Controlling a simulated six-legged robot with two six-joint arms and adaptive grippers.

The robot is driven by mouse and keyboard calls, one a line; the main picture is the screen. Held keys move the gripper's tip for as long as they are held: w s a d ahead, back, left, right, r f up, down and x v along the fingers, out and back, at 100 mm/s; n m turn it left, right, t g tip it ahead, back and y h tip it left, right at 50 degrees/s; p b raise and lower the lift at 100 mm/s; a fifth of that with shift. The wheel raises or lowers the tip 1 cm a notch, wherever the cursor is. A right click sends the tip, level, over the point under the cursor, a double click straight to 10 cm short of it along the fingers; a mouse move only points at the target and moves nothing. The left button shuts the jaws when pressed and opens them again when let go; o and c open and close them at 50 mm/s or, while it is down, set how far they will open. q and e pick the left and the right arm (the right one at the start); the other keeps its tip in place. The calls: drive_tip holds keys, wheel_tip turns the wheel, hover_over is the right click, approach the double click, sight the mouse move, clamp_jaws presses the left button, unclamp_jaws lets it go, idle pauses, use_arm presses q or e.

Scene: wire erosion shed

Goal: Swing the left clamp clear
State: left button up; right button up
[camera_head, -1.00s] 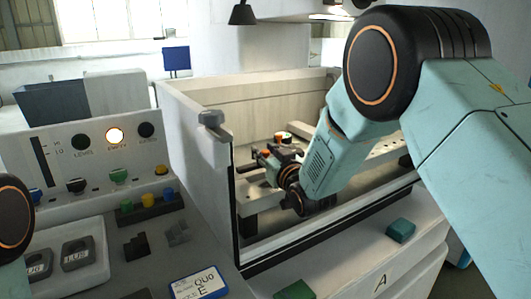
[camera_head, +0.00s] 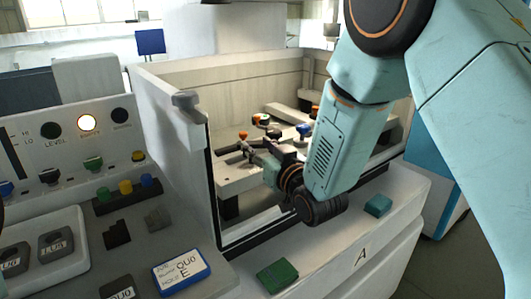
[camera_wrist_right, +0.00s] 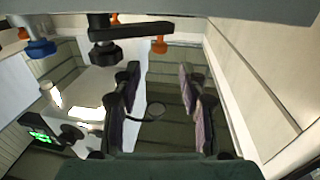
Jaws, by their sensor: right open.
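My right gripper (camera_head: 258,152) reaches over the front wall into the tank, low over the work area. In the right wrist view my right gripper (camera_wrist_right: 160,80) has its two padded fingers wide apart, with nothing between them. A dark clamp bar (camera_wrist_right: 130,32) with an orange knob (camera_wrist_right: 159,44) lies beyond the fingertips, apart from them. In the head view a small orange knob (camera_head: 243,134) shows just left of the gripper; the gripper partly hides what is under it. A blue knob (camera_head: 304,130) stands farther right. I cannot tell which clamp is the left one.
The tank's left wall (camera_head: 172,140) stands close to the gripper, and its front rim passes under my arm. A control panel (camera_head: 75,150) with a lit lamp lies at left. A green block (camera_head: 277,275) and a teal block (camera_head: 378,205) lie on the front ledge.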

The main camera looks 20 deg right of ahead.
drive_tip(key=s, duration=0.3)
drive_tip(key=shift+d, duration=0.3)
